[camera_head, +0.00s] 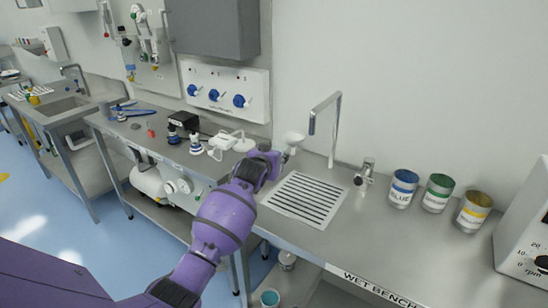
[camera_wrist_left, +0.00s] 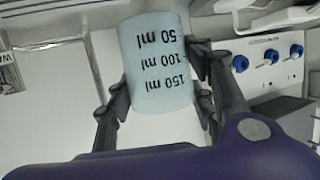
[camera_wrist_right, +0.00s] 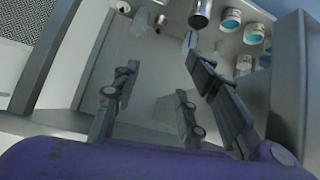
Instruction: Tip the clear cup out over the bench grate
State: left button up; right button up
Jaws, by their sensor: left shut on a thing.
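The clear cup (camera_wrist_left: 157,65) is a pale blue-tinted measuring cup with 50, 100 and 150 ml marks. In the left wrist view its print reads upside down, and it sits between the fingers of my left gripper (camera_wrist_left: 160,98), which is shut on it. In the head view my left gripper (camera_head: 284,152) is near the far left corner of the bench grate (camera_head: 303,197), a white slotted panel. The cup is small there; I cannot tell its tilt or contents. My right gripper (camera_wrist_right: 160,68) is open and empty in the right wrist view, and out of the head view.
Three labelled cans, blue (camera_head: 402,189), green (camera_head: 437,194) and yellow (camera_head: 472,212), stand right of the grate. Instruments (camera_head: 230,143) crowd the left. The bench front is clear.

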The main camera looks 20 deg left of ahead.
pick_arm(q)
jog(key=shift+r, duration=1.4)
